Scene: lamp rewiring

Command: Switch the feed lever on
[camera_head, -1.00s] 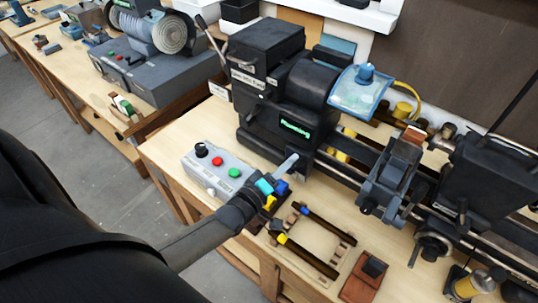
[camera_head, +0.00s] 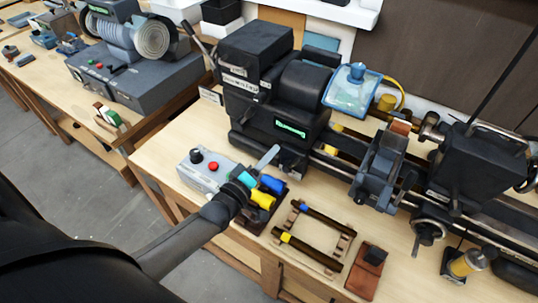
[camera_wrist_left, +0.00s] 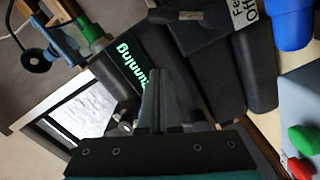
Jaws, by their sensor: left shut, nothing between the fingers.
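The dark lathe headstock (camera_head: 300,100) stands behind my left gripper (camera_head: 269,155), with a green lit sign (camera_head: 291,130) on its front. The sign reads "Running" in the left wrist view (camera_wrist_left: 131,67). My left gripper's grey fingers (camera_wrist_left: 157,92) are shut and empty, pointing at the headstock front. A white label (camera_wrist_left: 247,12) in the wrist view reads "Feed Off", partly cut off. A dark handle-like part (camera_wrist_left: 183,15) beside it may be the feed lever; I cannot tell for sure. No contact with the fingers is clear. My right gripper is not in view.
A grey control box (camera_head: 205,177) with a red button (camera_head: 213,166) sits left of my gripper. Blue (camera_head: 271,184) and yellow cylinders (camera_head: 262,198) lie close to my wrist. A wooden frame (camera_head: 290,242) and a red-brown block (camera_head: 366,271) lie in front of the lathe.

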